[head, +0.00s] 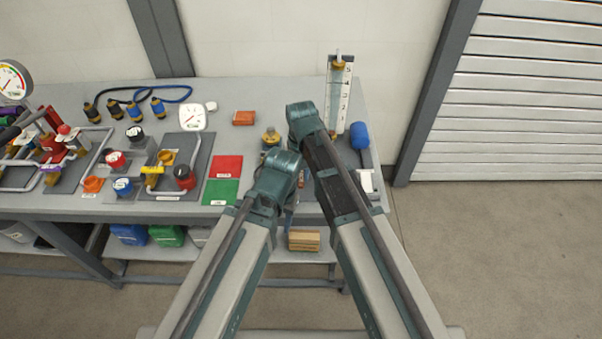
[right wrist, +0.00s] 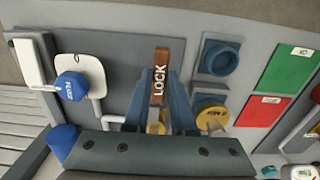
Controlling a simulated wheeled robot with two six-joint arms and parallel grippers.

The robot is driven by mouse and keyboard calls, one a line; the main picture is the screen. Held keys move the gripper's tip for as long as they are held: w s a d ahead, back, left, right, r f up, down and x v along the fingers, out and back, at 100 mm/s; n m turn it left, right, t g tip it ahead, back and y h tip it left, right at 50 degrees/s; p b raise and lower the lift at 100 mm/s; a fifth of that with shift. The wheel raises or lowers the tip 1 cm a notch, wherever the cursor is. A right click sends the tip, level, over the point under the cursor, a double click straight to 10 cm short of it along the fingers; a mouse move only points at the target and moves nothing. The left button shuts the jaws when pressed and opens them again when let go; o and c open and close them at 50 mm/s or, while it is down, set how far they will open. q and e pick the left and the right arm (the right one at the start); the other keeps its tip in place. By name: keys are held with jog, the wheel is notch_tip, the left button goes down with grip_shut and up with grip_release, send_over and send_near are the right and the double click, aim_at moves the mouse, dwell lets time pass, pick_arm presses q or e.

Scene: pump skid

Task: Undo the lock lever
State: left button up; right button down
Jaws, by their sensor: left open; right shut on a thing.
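The lock lever (right wrist: 161,78), a brown-orange bar marked LOCK, stands upright in the right wrist view, with a yellow part at its lower end. My right gripper (right wrist: 160,92) is shut on it, with one blue finger on each side of the bar. In the head view my right gripper (head: 305,120) is the upper one, over the right part of the bench; its fingers and the lever are hidden by my arms. My left gripper (head: 277,178) is the lower one, near the bench's front edge. It is open, with its fingers mostly hidden.
Beside the lever are a blue ring (right wrist: 218,60), a yellow knob (right wrist: 211,116) and a blue knob on a white plate (right wrist: 73,86). Red (head: 228,166) and green (head: 220,191) panels lie left of my arms. A scaled gauge (head: 342,95) stands at the back right.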

jog(key=shift+d+n, duration=0.1)
jog(key=shift+n, duration=0.2)
jog(key=n, duration=0.2)
jog(key=d+n, duration=0.1)
jog(key=shift+w+n, duration=0.1)
jog(key=shift+n, duration=0.3)
jog(key=n, duration=0.4)
jog(key=shift+w+d+n, duration=0.3)
jog(key=shift+d, duration=0.1)
jog(key=n, duration=0.3)
jog(key=w+n, duration=0.1)
jog(key=shift+d, duration=0.3)
jog(key=shift+w+d+n, duration=0.1)
jog(key=shift+w+n, duration=0.15)
jog(key=shift+n, duration=0.95)
jog(key=shift+w+n, duration=0.2)
jog(key=shift+n, duration=1)
jog(key=c, duration=0.7)
grip_release()
jog(key=shift+c, duration=0.2)
